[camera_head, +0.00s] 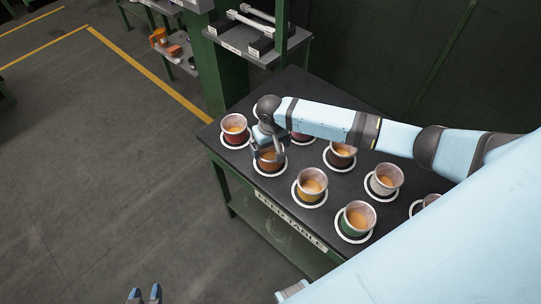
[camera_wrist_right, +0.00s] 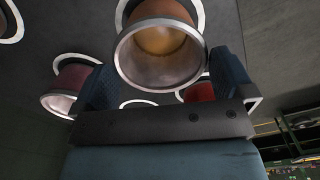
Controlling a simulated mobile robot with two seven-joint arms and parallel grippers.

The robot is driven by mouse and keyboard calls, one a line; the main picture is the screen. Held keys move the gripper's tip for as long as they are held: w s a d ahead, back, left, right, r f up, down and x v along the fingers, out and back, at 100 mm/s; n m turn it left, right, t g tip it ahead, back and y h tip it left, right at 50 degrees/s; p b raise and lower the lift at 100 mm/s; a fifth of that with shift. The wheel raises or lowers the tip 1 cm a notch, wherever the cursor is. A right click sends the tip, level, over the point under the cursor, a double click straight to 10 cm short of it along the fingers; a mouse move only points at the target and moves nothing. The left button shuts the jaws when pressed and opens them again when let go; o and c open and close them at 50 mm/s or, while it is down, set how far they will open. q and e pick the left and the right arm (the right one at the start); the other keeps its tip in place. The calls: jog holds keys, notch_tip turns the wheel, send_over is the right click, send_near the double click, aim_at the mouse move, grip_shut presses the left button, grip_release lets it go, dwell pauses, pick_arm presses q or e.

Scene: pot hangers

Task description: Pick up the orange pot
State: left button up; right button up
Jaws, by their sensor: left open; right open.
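Whether the fingers touch the pot I cannot tell. My left gripper (camera_head: 145,294) is open and empty at the bottom edge, over the floor.
A red pot (camera_head: 235,128) stands just left of my right gripper. A yellow pot (camera_head: 311,184), a green pot (camera_head: 356,218), a pale pot (camera_head: 384,180) and a brown pot (camera_head: 341,154) stand close by in rings. A shelf rack (camera_head: 245,45) rises behind the table.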

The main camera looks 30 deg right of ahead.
aim_at(271, 156)
notch_tip(271, 156, down, 6)
jog(key=shift+r, duration=0.25)
jog(key=c, duration=0.7)
jog(key=shift+o, duration=0.2)
jog(key=shift+r, duration=0.1)
